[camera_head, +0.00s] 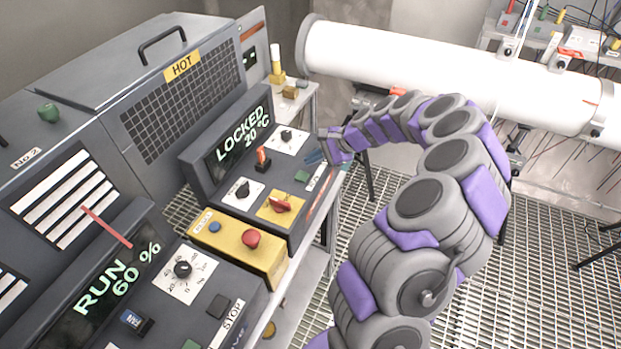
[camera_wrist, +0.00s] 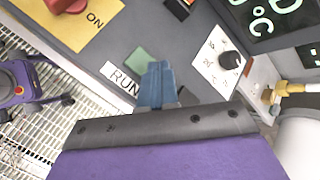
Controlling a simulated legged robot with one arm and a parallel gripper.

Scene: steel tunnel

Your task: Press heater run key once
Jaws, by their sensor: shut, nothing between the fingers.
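The heater panel's display (camera_head: 240,135) reads LOCKED 20 °C. Its green run key (camera_head: 302,176) sits on the sloped panel near the right edge; it also shows in the wrist view (camera_wrist: 140,58) beside a white RUN label (camera_wrist: 118,78). My gripper (camera_head: 316,158) is over that edge of the panel, close to the key. In the wrist view its blue fingers (camera_wrist: 158,82) are together and empty, and their tips overlap the picture just right of the key. They partly cover the label's end. I cannot tell whether they touch the panel.
A red rotary switch (camera_head: 281,206) on a yellow plate, dials and a red-orange toggle (camera_head: 263,158) share the panel. A yellow box with a red button (camera_head: 250,238) stands in front. Another console display (camera_head: 118,277) reads RUN 60 %. A white pipe (camera_head: 430,65) runs behind my arm.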

